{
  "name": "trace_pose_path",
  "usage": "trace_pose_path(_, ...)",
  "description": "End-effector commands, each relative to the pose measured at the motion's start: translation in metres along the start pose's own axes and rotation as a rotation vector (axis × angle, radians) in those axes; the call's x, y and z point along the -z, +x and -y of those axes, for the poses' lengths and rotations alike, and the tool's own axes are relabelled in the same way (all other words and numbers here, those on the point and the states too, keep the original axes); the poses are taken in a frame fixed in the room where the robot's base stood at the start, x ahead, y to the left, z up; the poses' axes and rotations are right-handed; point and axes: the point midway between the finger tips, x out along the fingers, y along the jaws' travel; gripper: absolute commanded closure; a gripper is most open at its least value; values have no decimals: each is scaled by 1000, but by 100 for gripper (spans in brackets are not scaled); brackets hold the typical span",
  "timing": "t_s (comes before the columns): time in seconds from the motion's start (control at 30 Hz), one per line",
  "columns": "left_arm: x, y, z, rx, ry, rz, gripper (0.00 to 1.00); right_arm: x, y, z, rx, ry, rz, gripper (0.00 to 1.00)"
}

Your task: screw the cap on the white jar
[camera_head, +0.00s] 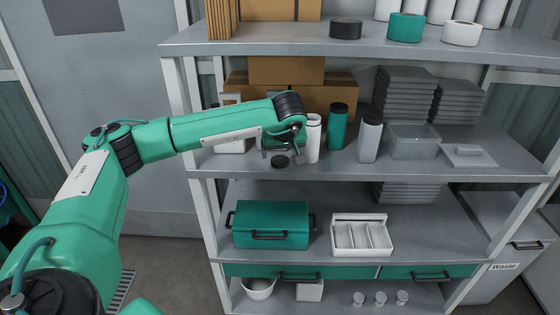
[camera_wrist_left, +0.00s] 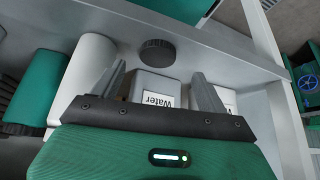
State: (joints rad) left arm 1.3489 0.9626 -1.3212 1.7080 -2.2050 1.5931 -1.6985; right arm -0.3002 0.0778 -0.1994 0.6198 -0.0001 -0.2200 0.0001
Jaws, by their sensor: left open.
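A white jar (camera_head: 312,143) without a visible cap stands upright on the middle shelf, just right of my left gripper. It also shows as a white cylinder in the left wrist view (camera_wrist_left: 92,66). A loose round black cap (camera_head: 279,161) lies on the shelf near its front edge, left of the jar. In the left wrist view the cap (camera_wrist_left: 158,51) is beyond the fingertips, roughly between them. My left gripper (camera_head: 282,152) is open and empty above the shelf, its fingers (camera_wrist_left: 159,70) apart. My right gripper is not in view.
A green jar (camera_head: 338,128) with a black lid and another lidded white jar (camera_head: 369,141) stand right of the white jar. Containers labelled Water (camera_wrist_left: 152,87) stand close to the fingers. A clear bin (camera_head: 413,143) is farther right. The upper shelf (camera_head: 280,38) overhangs.

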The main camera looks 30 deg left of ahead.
Motion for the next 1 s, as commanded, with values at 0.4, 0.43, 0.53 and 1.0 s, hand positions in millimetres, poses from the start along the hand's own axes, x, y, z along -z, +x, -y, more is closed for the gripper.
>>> trace_pose_path(0.4,4,24,-2,3,0,2,24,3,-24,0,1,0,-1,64)
trace_pose_path(0.43,4,27,-3,2,0,2,24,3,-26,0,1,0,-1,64)
trace_pose_path(0.53,4,42,-2,4,0,2,24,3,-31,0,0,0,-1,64)
trace_pose_path(1.0,3,52,-3,0,-1,0,28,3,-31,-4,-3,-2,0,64)
